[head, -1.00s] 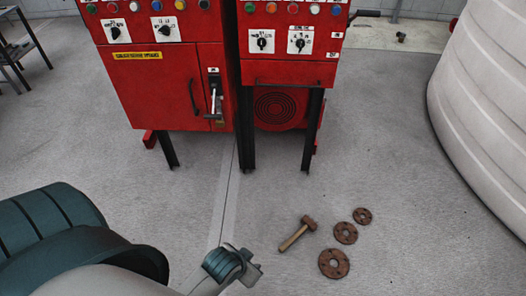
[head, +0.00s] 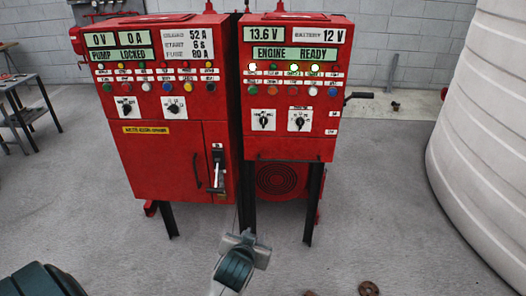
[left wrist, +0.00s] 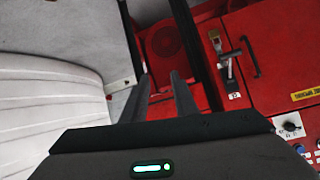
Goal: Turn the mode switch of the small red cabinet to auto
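The small red cabinet (head: 290,150) stands right of the larger red cabinet on dark legs. Its display reads "ENGINE READY". Two black rotary switches on white plates sit on its front, a left one (head: 264,121) and a right one (head: 299,121); their labels are too small to read. My left gripper (head: 246,240) is low in front of the cabinets, below the switches and touching nothing visible. In the left wrist view its two dark fingers (left wrist: 160,82) are apart with nothing between them. The small cabinet's round grille (left wrist: 158,42) shows beyond them. My right gripper is out of view.
The larger red cabinet (head: 165,165) stands close on the left, with a lever handle (head: 217,170) sticking out. A large white ribbed tank (head: 482,150) stands at the right. A rusty flange (head: 368,288) lies on the floor.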

